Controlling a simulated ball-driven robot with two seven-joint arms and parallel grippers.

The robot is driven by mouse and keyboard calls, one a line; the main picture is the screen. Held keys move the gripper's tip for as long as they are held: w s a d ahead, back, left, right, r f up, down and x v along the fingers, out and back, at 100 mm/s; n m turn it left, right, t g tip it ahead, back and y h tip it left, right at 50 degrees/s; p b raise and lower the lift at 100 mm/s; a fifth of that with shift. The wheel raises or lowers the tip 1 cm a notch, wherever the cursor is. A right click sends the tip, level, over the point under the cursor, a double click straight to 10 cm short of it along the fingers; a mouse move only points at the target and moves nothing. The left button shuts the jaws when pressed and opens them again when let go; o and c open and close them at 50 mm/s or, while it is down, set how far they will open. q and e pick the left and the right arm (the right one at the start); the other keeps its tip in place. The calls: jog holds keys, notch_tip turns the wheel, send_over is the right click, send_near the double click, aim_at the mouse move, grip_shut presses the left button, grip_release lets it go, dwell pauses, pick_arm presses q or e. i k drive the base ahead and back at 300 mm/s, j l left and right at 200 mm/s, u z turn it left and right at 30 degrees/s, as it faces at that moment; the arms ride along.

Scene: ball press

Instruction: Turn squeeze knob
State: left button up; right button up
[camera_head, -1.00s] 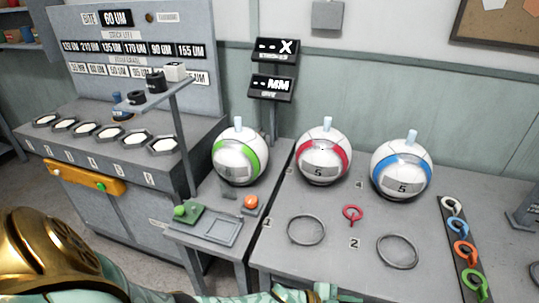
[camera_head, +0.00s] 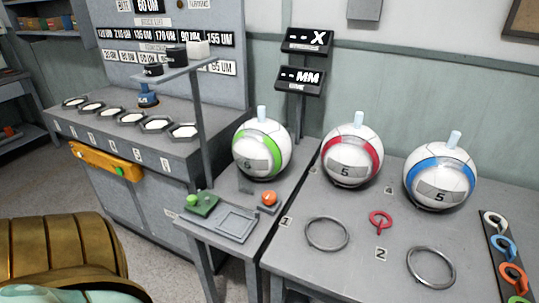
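No label marks a squeeze knob, so I cannot tell which part it is. Knob-like parts in view are a black one (camera_head: 176,58) and a smaller black one (camera_head: 153,69) on a raised grey shelf (camera_head: 180,73), with a white block (camera_head: 198,49) beside them. A blue knob-like part (camera_head: 148,97) stands on the bench behind the shelf post. A green button (camera_head: 193,200) and an orange button (camera_head: 269,198) sit on the low stand. Neither gripper shows; only brass and teal parts of my own body are at the lower left.
Balls with green (camera_head: 261,134), red (camera_head: 376,150) and blue (camera_head: 417,178) bands stand upright on the grey tables. Two metal rings (camera_head: 309,243) (camera_head: 410,262) and a red ring tool (camera_head: 380,218) lie in front. Floor is open at the left.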

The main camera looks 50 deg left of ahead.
aim_at(268, 198)
jog(key=i+u, duration=0.3)
jog(key=i+l+u, duration=0.1)
jog(key=i+u, duration=0.25)
jog(key=u, duration=1.1)
